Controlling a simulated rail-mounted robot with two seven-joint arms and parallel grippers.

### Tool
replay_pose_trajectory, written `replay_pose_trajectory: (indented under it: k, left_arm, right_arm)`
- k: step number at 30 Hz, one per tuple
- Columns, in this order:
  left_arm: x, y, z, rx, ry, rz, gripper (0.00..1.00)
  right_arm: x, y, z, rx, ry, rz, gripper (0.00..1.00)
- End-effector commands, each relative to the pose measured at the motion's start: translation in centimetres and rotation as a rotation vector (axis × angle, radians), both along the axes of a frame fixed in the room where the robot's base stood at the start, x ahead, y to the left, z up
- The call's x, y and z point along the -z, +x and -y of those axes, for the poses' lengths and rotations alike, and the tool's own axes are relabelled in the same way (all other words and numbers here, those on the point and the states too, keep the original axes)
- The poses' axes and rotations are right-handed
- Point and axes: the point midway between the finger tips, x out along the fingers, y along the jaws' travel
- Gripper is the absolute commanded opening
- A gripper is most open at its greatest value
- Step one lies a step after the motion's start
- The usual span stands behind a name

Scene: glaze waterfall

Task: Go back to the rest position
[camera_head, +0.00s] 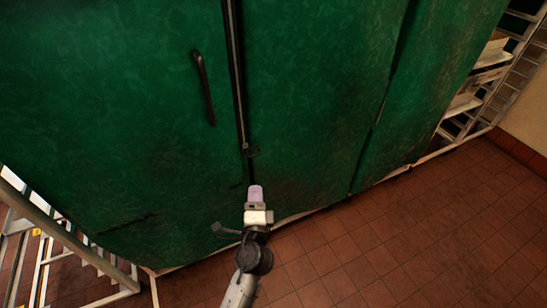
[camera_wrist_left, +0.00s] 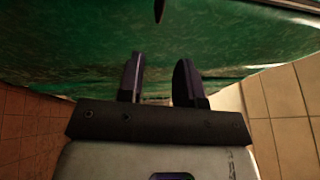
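My left gripper (camera_head: 255,192) is in front of the large green cabinet (camera_head: 130,110), near its lower edge in the head view. In the left wrist view, the two dark fingers of the left gripper (camera_wrist_left: 161,78) stand apart with nothing between them. The green cabinet surface (camera_wrist_left: 90,40) fills the space beyond the fingertips; I cannot tell the exact gap to it. My right gripper is in neither view.
The cabinet has a dark vertical handle (camera_head: 204,88) beside a dark seam. White metal racks stand at the lower left (camera_head: 62,240) and at the upper right (camera_head: 500,85). Reddish-brown tiled floor (camera_head: 430,235) is clear at the lower right.

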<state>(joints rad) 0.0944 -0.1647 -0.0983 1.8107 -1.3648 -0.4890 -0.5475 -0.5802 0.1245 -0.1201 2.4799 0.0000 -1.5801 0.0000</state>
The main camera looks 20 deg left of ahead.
Motion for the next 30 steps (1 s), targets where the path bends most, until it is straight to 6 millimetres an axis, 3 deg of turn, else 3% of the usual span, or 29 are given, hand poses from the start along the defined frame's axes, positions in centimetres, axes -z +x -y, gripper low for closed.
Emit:
replay_pose_trajectory:
  k: [6, 10, 15, 20, 26, 30]
  left_arm:
    - [0.0, 0.0, 0.0, 0.003, -0.023, 0.010, 0.33]
    - [1.0, -0.5, -1.4, -0.075, -0.168, 0.010, 0.33]
    - [3.5, -2.5, -3.5, -0.243, -0.672, -0.010, 0.33]
    - [3.7, -5.1, -2.9, -0.326, -1.162, -0.060, 0.33]
    - [2.7, -11.0, -0.5, -0.340, -1.528, -0.282, 0.33]
    - [1.2, -17.7, 1.0, -0.313, -1.624, -0.503, 0.33]
  right_arm:
    - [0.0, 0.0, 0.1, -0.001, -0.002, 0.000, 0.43]
    - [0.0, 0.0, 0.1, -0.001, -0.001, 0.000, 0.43]
    - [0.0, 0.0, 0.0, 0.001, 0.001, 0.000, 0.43]
    - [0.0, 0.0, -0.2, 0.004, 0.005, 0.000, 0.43]
    - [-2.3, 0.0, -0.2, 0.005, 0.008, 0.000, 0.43]
    - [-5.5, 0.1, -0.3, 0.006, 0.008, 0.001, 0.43]
